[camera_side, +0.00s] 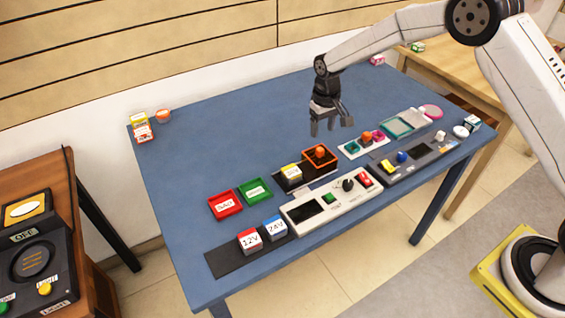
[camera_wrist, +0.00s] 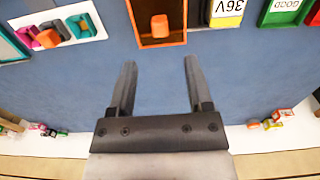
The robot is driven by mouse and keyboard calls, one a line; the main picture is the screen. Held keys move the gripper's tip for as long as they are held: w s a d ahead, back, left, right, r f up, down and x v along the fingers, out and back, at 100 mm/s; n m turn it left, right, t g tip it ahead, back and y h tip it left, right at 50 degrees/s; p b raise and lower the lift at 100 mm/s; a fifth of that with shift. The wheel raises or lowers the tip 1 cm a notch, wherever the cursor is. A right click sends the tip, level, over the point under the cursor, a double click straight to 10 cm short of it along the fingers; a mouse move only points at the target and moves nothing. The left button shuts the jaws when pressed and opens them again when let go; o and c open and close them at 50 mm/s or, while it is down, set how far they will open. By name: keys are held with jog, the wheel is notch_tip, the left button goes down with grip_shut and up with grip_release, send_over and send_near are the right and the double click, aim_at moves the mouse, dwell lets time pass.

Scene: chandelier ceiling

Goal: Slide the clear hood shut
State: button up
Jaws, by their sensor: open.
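A pale, see-through panel (camera_side: 418,115), which looks like the clear hood, lies at the right of the blue table. It sits beside and partly over a teal-rimmed frame (camera_side: 394,128), whose left part is uncovered. In the wrist view only an edge of the teal frame (camera_wrist: 8,48) shows at the far left. My gripper (camera_side: 331,124) is open and empty above the table, left of the hood. In the wrist view its fingers (camera_wrist: 160,66) are apart with bare blue table between them.
An orange-rimmed tray (camera_side: 333,163) with an orange knob lies in front of my gripper. A plate with small coloured pieces (camera_side: 352,149) lies between it and the teal frame. Grey control panels (camera_side: 330,200) line the front edge. The table's back left is mostly clear.

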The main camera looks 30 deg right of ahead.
aim_at(320, 149)
jog(key=shift+f, duration=3.9)
grip_shut()
